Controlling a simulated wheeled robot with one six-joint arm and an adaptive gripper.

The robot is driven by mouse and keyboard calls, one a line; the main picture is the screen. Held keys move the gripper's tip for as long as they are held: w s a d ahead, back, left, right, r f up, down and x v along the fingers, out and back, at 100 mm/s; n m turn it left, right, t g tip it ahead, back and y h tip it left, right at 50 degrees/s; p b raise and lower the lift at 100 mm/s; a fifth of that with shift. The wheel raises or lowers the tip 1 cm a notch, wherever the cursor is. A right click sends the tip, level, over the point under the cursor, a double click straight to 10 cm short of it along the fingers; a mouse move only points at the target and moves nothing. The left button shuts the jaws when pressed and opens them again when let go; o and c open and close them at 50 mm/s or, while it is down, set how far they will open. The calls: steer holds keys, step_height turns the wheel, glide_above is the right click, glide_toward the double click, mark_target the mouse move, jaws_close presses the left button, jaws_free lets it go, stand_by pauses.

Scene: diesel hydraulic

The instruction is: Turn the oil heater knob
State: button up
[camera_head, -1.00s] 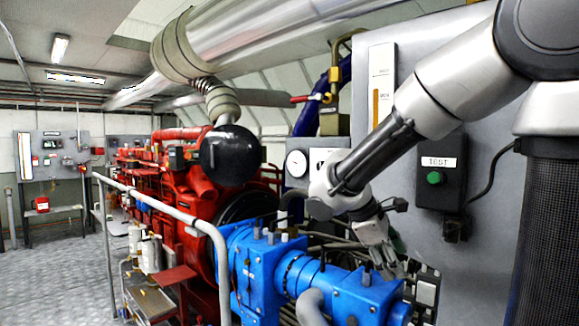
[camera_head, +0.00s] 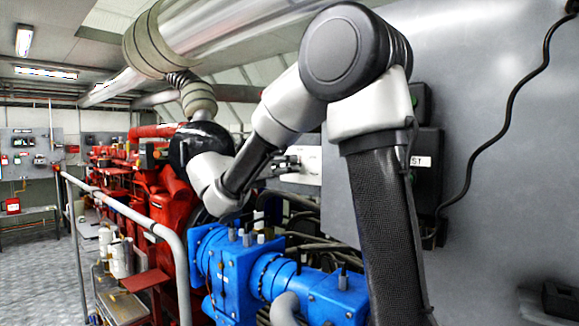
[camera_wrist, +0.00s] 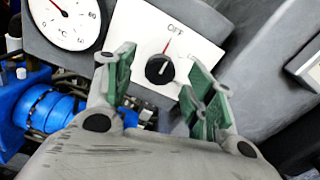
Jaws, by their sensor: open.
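The knob (camera_wrist: 159,70) is a round black dial with a pale pointer on a white square plate (camera_wrist: 190,35) marked OFF. In the wrist view it lies ahead of and between my open fingertips, apart from them as far as I can tell. My gripper (camera_wrist: 160,85) has green pads and holds nothing. In the head view my gripper (camera_head: 290,162) reaches to the white plate (camera_head: 305,170), and the knob cannot be made out there.
A white temperature gauge (camera_wrist: 66,20) sits left of the plate. A blue pump assembly (camera_head: 240,275) lies below my arm. A metal handrail (camera_head: 130,212) runs at the left, with the red engine (camera_head: 165,190) behind it. Clear floor (camera_head: 50,280) is at far left.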

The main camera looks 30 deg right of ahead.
steer(key=shift+x, duration=1.95)
steer(key=shift+c, duration=0.3)
steer(key=c, duration=1)
steer(key=m, duration=0.5)
steer(key=shift+m, duration=0.3)
steer(key=m, duration=0.6)
steer(key=shift+s, duration=0.15)
